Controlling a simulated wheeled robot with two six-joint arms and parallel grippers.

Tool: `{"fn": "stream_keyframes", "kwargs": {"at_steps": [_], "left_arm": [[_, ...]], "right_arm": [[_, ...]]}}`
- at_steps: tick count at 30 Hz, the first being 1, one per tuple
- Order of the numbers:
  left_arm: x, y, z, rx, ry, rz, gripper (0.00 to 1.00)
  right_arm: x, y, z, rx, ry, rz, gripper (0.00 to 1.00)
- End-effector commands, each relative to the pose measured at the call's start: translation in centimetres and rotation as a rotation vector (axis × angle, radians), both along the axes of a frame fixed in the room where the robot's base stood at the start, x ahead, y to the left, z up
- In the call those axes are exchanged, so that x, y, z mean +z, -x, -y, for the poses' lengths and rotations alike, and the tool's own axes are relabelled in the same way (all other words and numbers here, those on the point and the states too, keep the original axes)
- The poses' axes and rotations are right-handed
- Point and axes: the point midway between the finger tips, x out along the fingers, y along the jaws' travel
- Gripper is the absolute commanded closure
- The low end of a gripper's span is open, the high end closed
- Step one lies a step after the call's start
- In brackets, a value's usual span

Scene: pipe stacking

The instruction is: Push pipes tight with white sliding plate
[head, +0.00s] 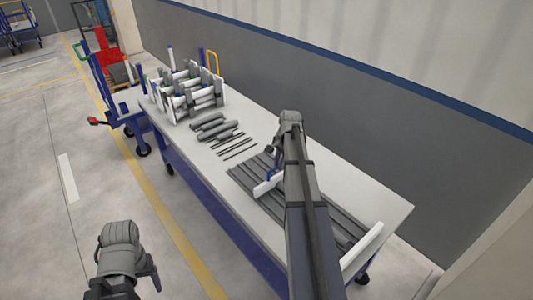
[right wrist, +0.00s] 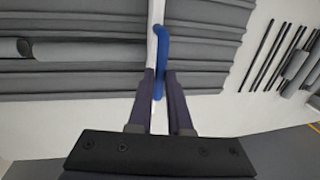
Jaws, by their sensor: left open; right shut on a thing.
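Long grey pipes (head: 250,178) lie side by side on the grey table; they also show in the right wrist view (right wrist: 70,50). The white sliding plate (head: 264,187) stands on edge across them, with a blue handle (right wrist: 161,50). My right gripper (right wrist: 160,82) is shut on the blue handle, its dark fingers on either side of it. In the head view my right arm hides part of the pipes and most of that grip. My left gripper (head: 122,286) is open and empty, low at the left, off the table above the floor.
A white end plate (head: 362,252) stands at the table's near right end. Thin dark rods (head: 237,148), short grey cylinders (head: 213,127) and a white rack of pipes (head: 187,92) occupy the far part. A blue cart (head: 104,92) stands beyond the table.

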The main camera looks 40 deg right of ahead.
Motion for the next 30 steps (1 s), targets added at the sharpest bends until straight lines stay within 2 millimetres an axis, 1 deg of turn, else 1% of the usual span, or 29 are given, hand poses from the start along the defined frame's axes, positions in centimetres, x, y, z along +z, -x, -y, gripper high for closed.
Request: {"fn": "stream_keyframes", "kwargs": {"at_steps": [1, 3, 6, 9, 13, 24, 25, 30], "left_arm": [[0.0, 0.0, 0.0, 0.0, 0.0, 0.0, 0.28], [0.0, 0.0, 0.0, 0.0, 0.0, 0.0, 0.28], [0.0, 0.0, 0.0, 0.0, 0.0, 0.0, 0.28], [0.0, 0.0, 0.0, 0.0, 0.0, 0.0, 0.28], [0.0, 0.0, 0.0, 0.0, 0.0, 0.0, 0.28], [0.0, 0.0, 0.0, 0.0, 0.0, 0.0, 0.28], [0.0, 0.0, 0.0, 0.0, 0.0, 0.0, 0.28], [0.0, 0.0, 0.0, 0.0, 0.0, 0.0, 0.28]], "right_arm": [[0.0, 1.5, -0.1, -0.002, -0.001, -0.002, 1.0], [0.0, 2.7, 0.0, -0.002, -0.001, -0.002, 1.0], [0.0, 3.9, 0.2, -0.001, -0.001, -0.001, 1.0], [0.0, 4.7, 0.3, 0.0, -0.001, -0.001, 1.0], [0.0, 5.2, 0.3, 0.0, -0.002, -0.001, 1.0], [0.0, 5.3, 0.4, 0.0, -0.002, -0.003, 1.0], [0.0, 5.3, 0.4, 0.0, -0.001, -0.003, 0.8], [0.0, 5.2, 0.4, 0.0, -0.001, -0.002, 0.6]]}}
